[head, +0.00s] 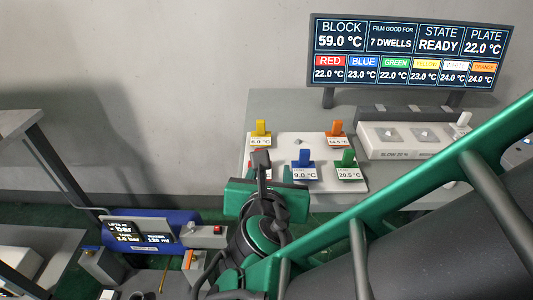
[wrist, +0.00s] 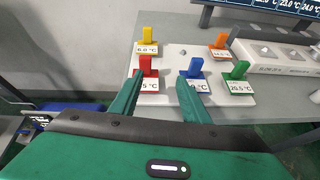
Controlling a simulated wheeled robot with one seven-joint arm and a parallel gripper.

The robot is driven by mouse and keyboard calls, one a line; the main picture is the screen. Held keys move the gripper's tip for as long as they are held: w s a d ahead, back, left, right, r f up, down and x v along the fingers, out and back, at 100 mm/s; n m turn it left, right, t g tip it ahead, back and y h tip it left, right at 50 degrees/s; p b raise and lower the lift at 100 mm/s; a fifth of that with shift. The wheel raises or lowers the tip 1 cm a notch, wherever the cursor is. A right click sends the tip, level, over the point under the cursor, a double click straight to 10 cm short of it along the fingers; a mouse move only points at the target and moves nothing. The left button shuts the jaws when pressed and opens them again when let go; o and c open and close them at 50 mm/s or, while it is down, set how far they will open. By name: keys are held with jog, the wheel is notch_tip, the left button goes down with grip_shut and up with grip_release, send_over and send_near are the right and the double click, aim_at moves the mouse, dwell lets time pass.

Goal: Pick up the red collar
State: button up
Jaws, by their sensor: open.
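The red collar (wrist: 146,65) stands on the white holder board (wrist: 183,52), in its front left place, with a white label below it ending in "5 °C". In the head view it is almost wholly hidden behind my gripper (head: 262,160). In the wrist view my gripper (wrist: 160,82) is open and empty. Its left fingertip is near the red collar's lower left, and its right fingertip overlaps the label of the blue collar (wrist: 195,68). I cannot tell whether either finger touches anything.
Yellow (head: 261,130), orange (head: 337,130) and green (head: 348,159) collars share the board. A pale block device (head: 405,135) stands to the right, below a display screen (head: 410,52). A blue device (head: 150,232) is at lower left. Wall stands behind.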

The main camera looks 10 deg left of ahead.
jog(key=shift+n+y, duration=0.5)
jog(key=shift+n, duration=0.2)
jog(key=w+a, duration=0.1)
jog(key=w+a+f, duration=0.1)
jog(key=w+a, duration=0.1)
jog(key=shift+w+a+f, duration=0.15)
jog(key=shift+f, duration=0.25)
jog(key=shift+r+x, duration=0.15)
jog(key=shift+x, duration=1.2)
jog(key=shift+r+x, duration=0.15)
jog(key=shift+x, duration=1.2)
jog(key=shift+w, duration=0.15)
grip_shut()
